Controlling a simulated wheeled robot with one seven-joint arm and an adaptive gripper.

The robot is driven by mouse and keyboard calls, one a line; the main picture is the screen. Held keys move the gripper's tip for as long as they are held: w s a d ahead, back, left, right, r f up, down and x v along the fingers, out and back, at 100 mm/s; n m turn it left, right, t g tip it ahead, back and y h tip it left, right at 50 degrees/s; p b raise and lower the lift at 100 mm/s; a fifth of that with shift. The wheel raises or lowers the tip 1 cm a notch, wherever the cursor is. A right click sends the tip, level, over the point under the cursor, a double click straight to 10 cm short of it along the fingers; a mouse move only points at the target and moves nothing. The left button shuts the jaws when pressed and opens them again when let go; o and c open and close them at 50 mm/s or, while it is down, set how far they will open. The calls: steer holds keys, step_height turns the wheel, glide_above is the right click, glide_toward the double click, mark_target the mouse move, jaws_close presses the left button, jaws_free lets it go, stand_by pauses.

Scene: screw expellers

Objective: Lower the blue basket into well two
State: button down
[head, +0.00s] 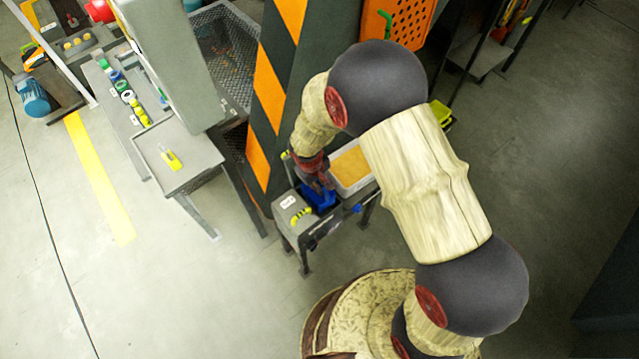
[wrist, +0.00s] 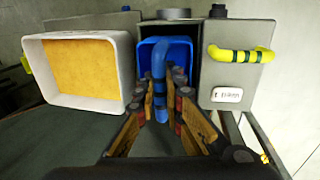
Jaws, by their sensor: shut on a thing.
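The blue basket (wrist: 184,48) with its upright blue handle (wrist: 159,65) shows in the wrist view, between a white tray and a grey lidded box. My gripper (wrist: 162,103) is shut on the handle. In the head view, my gripper (head: 314,180) is above the blue basket (head: 321,197), which is at the grey unit. The basket's lower part is hidden, so I cannot tell how deep it sits in a well. The number of the well under it cannot be read.
The white tray (wrist: 125,49) with an orange-yellow surface is left of the basket. The grey box (wrist: 238,76) with a yellow-and-dark handle (wrist: 240,54) and a label is close on the right. A striped pillar (head: 270,105) stands beside the unit.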

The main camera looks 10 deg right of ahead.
mark_target(319, 199)
steer(key=shift+f+b, duration=3.5)
steer(key=shift+f, duration=1.4)
steer(key=shift+f+b, duration=0.7)
steer(key=shift+f, duration=0.05)
steer(key=c, duration=1.9)
jaws_free()
steer(key=o, duration=0.5)
steer(key=shift+r+p, duration=3.75)
steer(key=shift+r, duration=1.3)
